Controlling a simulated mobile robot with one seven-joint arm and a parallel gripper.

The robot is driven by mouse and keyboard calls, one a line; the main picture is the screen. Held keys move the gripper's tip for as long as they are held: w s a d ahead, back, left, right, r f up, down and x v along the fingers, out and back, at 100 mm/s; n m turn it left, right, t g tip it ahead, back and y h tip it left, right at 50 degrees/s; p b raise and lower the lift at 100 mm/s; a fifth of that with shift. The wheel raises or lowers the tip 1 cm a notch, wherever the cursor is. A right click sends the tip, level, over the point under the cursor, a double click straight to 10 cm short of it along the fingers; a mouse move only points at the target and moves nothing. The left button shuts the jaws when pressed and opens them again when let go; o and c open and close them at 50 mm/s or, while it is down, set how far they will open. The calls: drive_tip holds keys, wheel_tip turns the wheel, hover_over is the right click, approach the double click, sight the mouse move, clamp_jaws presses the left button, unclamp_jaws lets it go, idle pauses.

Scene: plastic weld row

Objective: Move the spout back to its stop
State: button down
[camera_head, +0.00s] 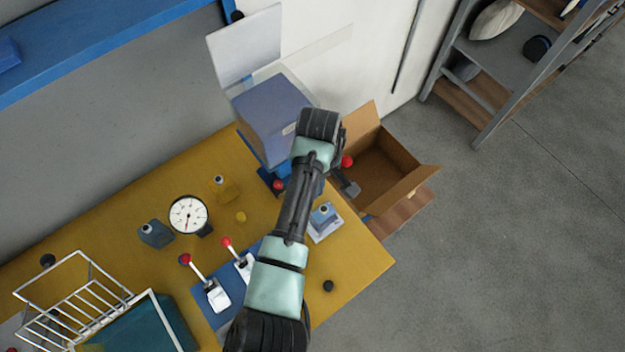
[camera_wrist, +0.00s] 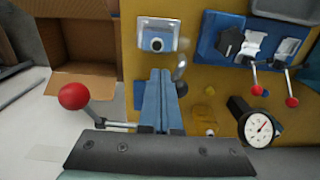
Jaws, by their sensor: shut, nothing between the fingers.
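My gripper (camera_wrist: 160,74) is shut and empty, its two blue fingers side by side over the yellow bench in the wrist view. A shiny, curved metal piece (camera_wrist: 181,72), which may be the spout, shows just right of the fingertips. I cannot tell whether they touch it. A red ball on a grey lever (camera_wrist: 73,96) is left of the fingers; a red ball also shows beside my arm in the head view (camera_head: 347,161). My arm hides the fingertips and the metal piece in the head view. No stop can be made out.
A blue-grey machine (camera_head: 270,115) stands at the back, with an open carton (camera_head: 425,178) to its right. A dial gauge (camera_head: 188,215), a white-based blue block (camera_head: 323,217), red-knobbed levers (camera_head: 217,296) and a wire rack (camera_head: 75,290) stand on the yellow bench (camera_head: 358,262).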

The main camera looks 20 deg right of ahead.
drive_tip(key=shift+a, duration=0.25)
drive_tip(key=shift+s+a+p, duration=0.1)
drive_tip(key=shift+a+p, duration=0.25)
drive_tip(key=shift+p, duration=0.1)
drive_tip(key=shift+a, duration=0.1)
drive_tip(key=shift+a+p, duration=0.3)
drive_tip(key=shift+p, duration=0.05)
idle(0.4)
